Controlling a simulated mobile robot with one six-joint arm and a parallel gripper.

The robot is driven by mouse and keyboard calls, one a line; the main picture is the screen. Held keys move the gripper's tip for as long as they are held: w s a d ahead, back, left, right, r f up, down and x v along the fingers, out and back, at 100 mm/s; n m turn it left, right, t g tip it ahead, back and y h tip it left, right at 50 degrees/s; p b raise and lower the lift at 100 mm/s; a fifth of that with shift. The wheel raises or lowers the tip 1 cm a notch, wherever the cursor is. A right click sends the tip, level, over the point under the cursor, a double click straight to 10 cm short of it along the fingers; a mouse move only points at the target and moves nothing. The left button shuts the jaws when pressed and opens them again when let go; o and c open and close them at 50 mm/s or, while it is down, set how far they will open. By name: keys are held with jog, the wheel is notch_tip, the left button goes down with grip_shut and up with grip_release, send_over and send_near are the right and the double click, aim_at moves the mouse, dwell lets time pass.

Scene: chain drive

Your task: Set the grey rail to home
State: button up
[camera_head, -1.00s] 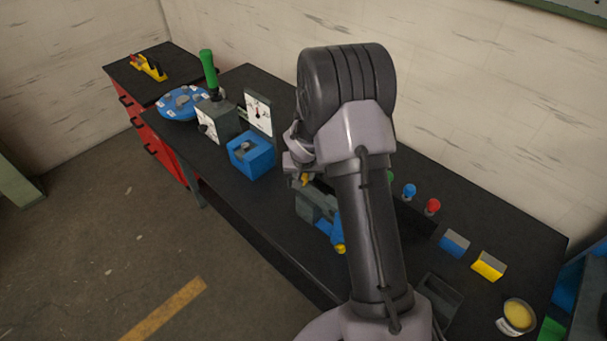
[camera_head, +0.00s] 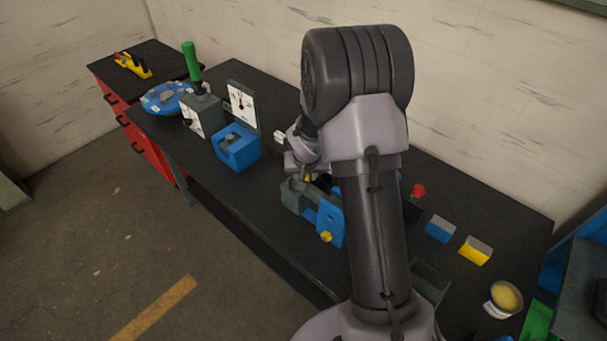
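My gripper (camera_head: 303,172) points down over the middle of the bench, at a grey and blue mechanism. A grey block (camera_head: 293,196) and a blue plate (camera_head: 330,222) with a yellow knob (camera_head: 326,237) show just below the fingers. A small yellow piece shows at the fingertips. My arm hides the right part of this mechanism, and whether the fingers are open or shut is unclear. I cannot make out for certain which part is the grey rail. To the left stands a grey box (camera_head: 203,115) with a green handle (camera_head: 192,61), beside an upright white dial (camera_head: 242,105).
A blue block (camera_head: 237,147) stands left of my gripper. A blue disc (camera_head: 165,98) lies farther left. A red knob (camera_head: 418,190), a blue-grey block (camera_head: 440,229), a yellow-grey block (camera_head: 475,250) and a tin (camera_head: 503,298) are at the right. Bare bench lies in front of the blue block.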

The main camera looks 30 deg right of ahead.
jog(key=o, duration=0.3)
jog(key=shift+s+d, duration=0.15)
jog(key=shift+s, duration=0.05)
jog(key=shift+w, duration=0.1)
jog(key=shift+r, duration=0.15)
jog(key=p+v, duration=0.3)
jog(key=v, duration=1.4)
